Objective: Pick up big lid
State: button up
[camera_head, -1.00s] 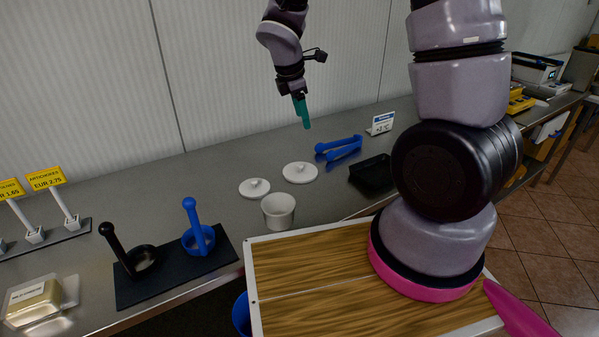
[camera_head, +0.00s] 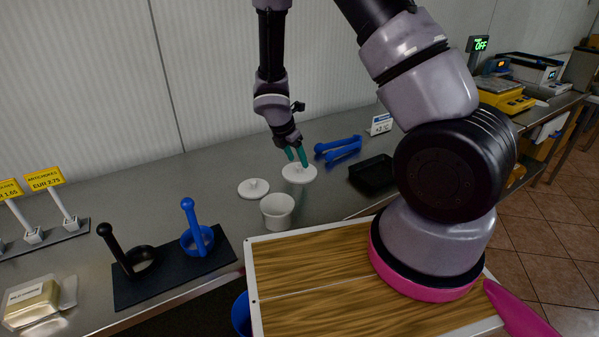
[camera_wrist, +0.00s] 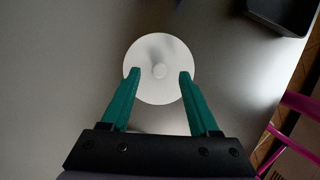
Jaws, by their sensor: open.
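Two white round lids with small knobs lie on the steel counter. The right one (camera_head: 300,173) looks slightly larger than the left one (camera_head: 254,188). My gripper (camera_head: 297,158) is open just above the right lid, fingers pointing down. In the wrist view my gripper (camera_wrist: 158,76) has its two green fingertips on either side of the lid's knob, apart from it. The lid (camera_wrist: 160,50) shows almost whole there, with the fingertips over its side edges. Whether the fingers touch the lid cannot be told.
A white pot (camera_head: 277,210) stands just in front of the lids. Blue tongs (camera_head: 340,148) and a black tray (camera_head: 372,174) lie to the right. A dark mat with a black and a blue ladle (camera_head: 196,238) is at the left front. The counter behind the left lid is clear.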

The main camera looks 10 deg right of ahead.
aim_at(300, 169)
jog(key=x, duration=0.2)
jog(key=shift+w+f, duration=0.15)
jog(key=shift+f, duration=0.15)
jog(key=shift+d, duration=0.1)
grip_shut()
